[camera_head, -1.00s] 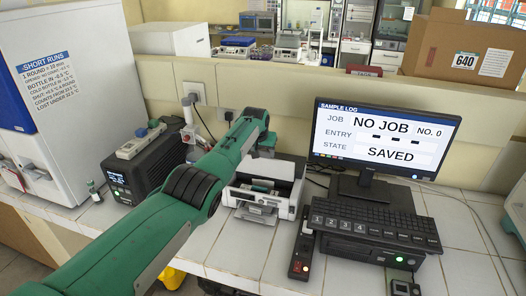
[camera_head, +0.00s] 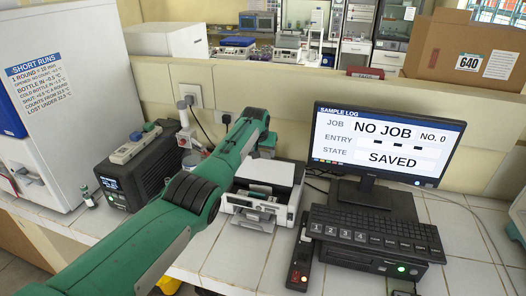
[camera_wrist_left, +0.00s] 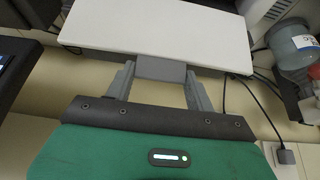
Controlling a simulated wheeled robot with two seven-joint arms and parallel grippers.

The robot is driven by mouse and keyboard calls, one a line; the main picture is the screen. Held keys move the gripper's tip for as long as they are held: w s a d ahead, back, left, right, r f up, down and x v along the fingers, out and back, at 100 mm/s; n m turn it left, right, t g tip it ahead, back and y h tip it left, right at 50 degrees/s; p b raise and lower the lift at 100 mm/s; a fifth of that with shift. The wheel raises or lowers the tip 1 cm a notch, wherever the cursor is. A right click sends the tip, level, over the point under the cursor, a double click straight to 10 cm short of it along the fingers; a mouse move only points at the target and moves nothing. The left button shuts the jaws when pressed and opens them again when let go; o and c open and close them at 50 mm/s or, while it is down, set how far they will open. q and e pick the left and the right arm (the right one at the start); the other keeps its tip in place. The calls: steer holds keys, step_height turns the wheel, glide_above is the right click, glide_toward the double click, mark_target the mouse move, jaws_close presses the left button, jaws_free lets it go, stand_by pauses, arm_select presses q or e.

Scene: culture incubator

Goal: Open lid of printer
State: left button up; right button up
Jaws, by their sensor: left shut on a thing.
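My left gripper (camera_head: 266,150) is at the lid's far edge, partly hidden by my green arm. In the left wrist view, its two fingers (camera_wrist_left: 160,72) are shut on the grey tab on the edge of the white lid (camera_wrist_left: 160,30). My right gripper is out of view.
A monitor (camera_head: 385,145), a keyboard (camera_head: 375,235) and a narrow black device (camera_head: 302,262) stand right of the printer. A black unit (camera_head: 140,170) stands to the left. A low wall (camera_head: 230,85) runs behind. The bench in front of the printer is clear.

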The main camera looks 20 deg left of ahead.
arm_select(q)
steer(key=shift+w+r, duration=0.1)
steer(key=shift+r, duration=0.1)
steer(key=o, duration=1.4)
steer(key=shift+f, duration=0.15)
steer(key=shift+v, duration=1.45)
steer(key=b+v, duration=0.3)
steer(key=v, duration=0.8)
